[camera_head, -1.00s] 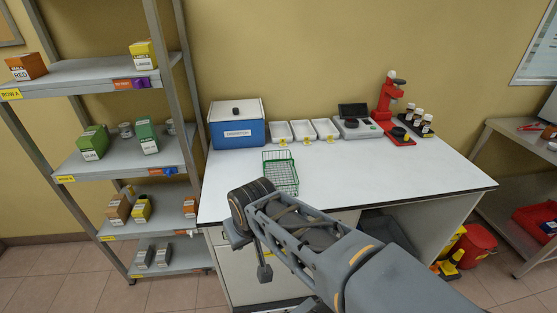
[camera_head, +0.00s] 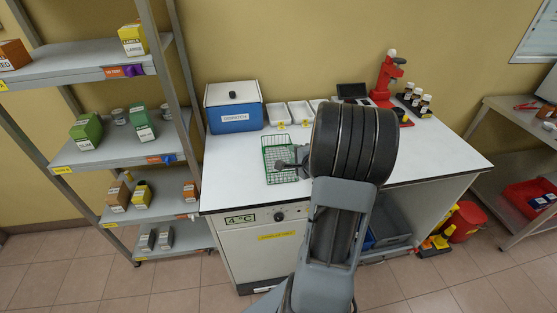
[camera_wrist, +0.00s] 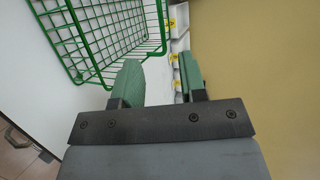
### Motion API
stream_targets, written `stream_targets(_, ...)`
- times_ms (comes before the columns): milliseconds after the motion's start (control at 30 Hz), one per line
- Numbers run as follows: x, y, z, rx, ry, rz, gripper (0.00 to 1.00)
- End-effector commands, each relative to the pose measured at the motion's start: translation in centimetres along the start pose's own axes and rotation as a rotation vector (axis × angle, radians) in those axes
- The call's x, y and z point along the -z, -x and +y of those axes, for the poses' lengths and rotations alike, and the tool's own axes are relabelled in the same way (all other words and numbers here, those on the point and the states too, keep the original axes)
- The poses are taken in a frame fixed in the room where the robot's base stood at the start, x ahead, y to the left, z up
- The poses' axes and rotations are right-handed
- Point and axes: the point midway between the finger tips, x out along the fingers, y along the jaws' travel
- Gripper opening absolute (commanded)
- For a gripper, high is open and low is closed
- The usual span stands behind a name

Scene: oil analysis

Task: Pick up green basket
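The green basket (camera_head: 279,158) is a wire basket standing on the white bench top, left of the middle in the head view. In the wrist view the basket (camera_wrist: 100,35) fills the upper left, with its wire wall and rim close to the fingers. My gripper (camera_wrist: 160,85) is open, its two green fingers apart with nothing between them. It is beside the basket, and I cannot tell whether it touches. In the head view my arm hides part of the bench, and the gripper (camera_head: 292,164) shows only partly at the basket's right side.
A blue box (camera_head: 234,108) stands behind the basket. White trays (camera_head: 299,112) are to its right, partly behind my arm. A red device (camera_head: 387,78) and several bottles stand at the back right. A shelf rack (camera_head: 90,155) is on the left. The bench front (camera_head: 225,207) is clear.

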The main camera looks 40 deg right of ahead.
Motion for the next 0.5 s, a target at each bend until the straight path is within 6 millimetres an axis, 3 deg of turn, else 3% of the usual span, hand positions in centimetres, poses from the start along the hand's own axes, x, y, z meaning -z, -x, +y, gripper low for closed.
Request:
stream_targets(300, -0.2, -5.5, 0.1, 0.007, -0.024, -0.015, 0.38)
stream_targets(500, -0.1, -7.5, 0.0, 0.007, -0.024, -0.012, 0.38)
